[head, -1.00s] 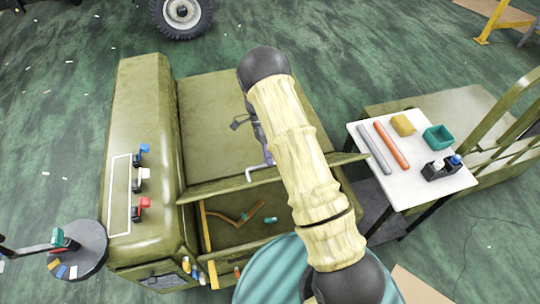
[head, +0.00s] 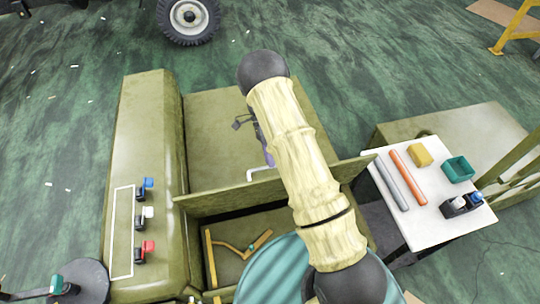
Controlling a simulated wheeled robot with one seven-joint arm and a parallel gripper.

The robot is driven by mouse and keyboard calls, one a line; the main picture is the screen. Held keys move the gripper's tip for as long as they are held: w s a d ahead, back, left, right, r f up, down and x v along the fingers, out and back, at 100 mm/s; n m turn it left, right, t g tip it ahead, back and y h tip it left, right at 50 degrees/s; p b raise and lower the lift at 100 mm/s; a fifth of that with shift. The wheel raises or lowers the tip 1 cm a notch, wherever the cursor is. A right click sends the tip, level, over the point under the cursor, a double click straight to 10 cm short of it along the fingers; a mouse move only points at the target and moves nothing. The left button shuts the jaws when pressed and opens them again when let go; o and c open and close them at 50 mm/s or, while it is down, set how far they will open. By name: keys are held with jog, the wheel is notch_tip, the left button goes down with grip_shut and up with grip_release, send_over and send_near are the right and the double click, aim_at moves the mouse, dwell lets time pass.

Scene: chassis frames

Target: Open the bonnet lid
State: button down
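The olive-green bonnet lid (head: 225,193) stands tilted up across the chassis, seen nearly edge-on. Below it is an open compartment (head: 232,262) with a yellow-brown bent part inside. A white hooked handle (head: 259,174) sits at the lid's upper edge. My gripper (head: 264,155), dark and purple-grey, is at that handle, mostly hidden behind my pale arm. I cannot make out its fingertips or whether they close on the handle.
A white side table (head: 410,215) at right holds a grey rod, an orange rod, a yellow block, a teal tray and a black holder. Coloured switches (head: 141,217) sit on the left panel. A round dark stand (head: 85,283) is at lower left.

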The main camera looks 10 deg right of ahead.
jog(key=shift+a+f, duration=0.15)
jog(key=shift+f, duration=0.7)
jog(key=c, duration=1.5)
grip_release()
jog(key=shift+w, duration=0.15)
jog(key=shift+o, duration=0.2)
jog(key=shift+w+f, duration=0.15)
jog(key=shift+w, duration=0.15)
jog(key=shift+r, duration=0.2)
jog(key=shift+r, duration=0.1)
jog(key=shift+s, duration=0.1)
